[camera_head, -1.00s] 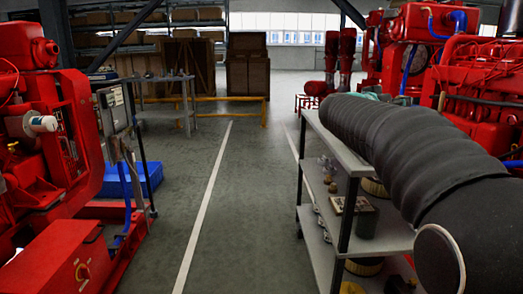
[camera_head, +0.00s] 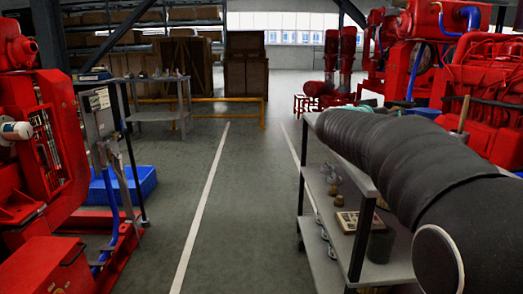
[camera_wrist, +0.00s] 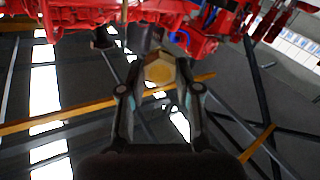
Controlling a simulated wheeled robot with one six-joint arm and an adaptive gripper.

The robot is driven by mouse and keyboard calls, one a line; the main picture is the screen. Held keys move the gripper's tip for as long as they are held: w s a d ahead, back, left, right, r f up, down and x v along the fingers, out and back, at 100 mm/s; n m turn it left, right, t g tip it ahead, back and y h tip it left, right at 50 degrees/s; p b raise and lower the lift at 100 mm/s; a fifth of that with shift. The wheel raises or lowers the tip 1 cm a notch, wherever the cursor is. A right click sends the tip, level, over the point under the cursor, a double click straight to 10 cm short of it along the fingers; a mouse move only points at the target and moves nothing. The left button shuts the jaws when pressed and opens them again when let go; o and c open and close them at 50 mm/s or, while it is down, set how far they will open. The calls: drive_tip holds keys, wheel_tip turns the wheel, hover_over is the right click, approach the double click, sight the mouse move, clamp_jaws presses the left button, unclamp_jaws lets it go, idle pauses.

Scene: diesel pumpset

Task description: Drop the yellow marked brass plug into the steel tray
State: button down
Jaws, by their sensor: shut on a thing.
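In the wrist view my gripper (camera_wrist: 158,82) is shut on a brass plug (camera_wrist: 160,71). The plug is hexagonal, and its face towards the camera has a round yellow mark. The plug sits between the fingertips. In the head view my dark, ribbed arm reaches over the right side, and the gripper and plug cannot be made out there. I cannot pick out the steel tray in either view.
A grey shelf rack (camera_head: 338,200) with small parts stands at right, under my arm. A red machine (camera_head: 40,150) and a blue bin (camera_head: 125,186) are at left. A grey bench (camera_head: 155,80) stands farther back. The marked floor aisle (camera_head: 245,200) between is clear.

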drive_tip(key=shift+f+b, duration=0.9)
drive_tip(key=shift+f, duration=0.3)
drive_tip(key=shift+r, duration=0.1)
drive_tip(key=c, duration=0.7)
unclamp_jaws()
drive_tip(key=v, duration=1.2)
drive_tip(key=shift+s, duration=0.1)
